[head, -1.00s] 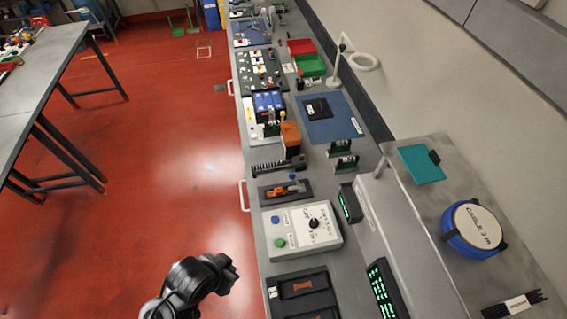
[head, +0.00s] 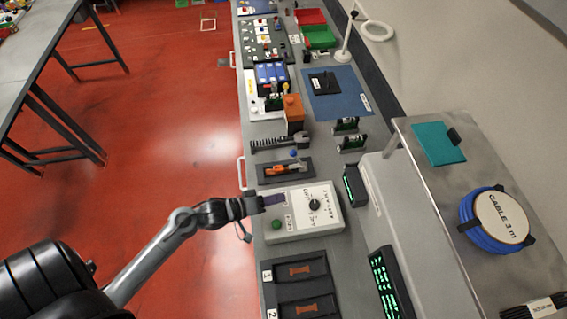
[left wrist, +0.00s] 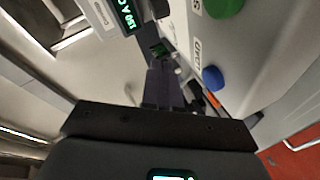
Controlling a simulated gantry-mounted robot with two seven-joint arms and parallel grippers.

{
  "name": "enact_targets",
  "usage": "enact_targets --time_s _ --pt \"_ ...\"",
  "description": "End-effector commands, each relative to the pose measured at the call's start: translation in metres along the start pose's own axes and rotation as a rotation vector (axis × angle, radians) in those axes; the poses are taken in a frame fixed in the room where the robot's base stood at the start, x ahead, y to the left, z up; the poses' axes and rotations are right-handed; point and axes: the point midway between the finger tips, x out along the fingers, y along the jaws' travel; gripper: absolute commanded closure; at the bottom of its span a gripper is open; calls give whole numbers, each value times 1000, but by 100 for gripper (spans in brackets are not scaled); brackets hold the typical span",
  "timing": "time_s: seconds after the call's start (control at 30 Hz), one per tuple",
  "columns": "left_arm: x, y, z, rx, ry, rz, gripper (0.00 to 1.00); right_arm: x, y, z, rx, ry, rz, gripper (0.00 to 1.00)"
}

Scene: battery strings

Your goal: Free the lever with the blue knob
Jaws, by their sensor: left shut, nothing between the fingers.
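The small blue knob (head: 294,153) shows in the head view at the back edge of a black tray (head: 307,175). An orange part (head: 285,169) lies in that tray, just in front of the knob. The lever's stem is too small to make out. My left gripper (head: 273,199) is shut and empty. It is over the left edge of the grey tester box, in front of the tray and apart from the knob. In the left wrist view its closed fingers (left wrist: 163,85) point past a blue button (left wrist: 212,78) on the box. My right gripper is not in view.
The tester box (head: 325,220) has a dial (head: 314,205) and a green button (head: 276,224). Behind the tray stand a dark ribbed bar (head: 280,143) and an orange block (head: 294,115). Small green displays (head: 355,185) stand to the right. Open floor lies left of the bench.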

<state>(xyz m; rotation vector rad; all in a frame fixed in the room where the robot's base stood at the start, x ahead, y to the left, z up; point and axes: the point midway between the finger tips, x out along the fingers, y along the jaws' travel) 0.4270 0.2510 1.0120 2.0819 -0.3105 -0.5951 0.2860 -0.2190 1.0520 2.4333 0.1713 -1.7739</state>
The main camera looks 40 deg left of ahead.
Motion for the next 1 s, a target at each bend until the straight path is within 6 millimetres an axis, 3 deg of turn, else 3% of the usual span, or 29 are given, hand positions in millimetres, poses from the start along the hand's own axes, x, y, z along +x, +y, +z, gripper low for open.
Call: enact_targets --time_s 0.03,0.4,0.7,1.0 --pt "2 -22 -2 -67 5 54 100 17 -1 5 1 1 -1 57" --pt "-30 -99 -62 -460 30 402 100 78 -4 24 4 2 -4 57" --pt "-44 -122 -93 -525 59 489 100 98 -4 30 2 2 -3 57" --pt "-46 -122 -96 -529 63 496 100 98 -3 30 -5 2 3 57"
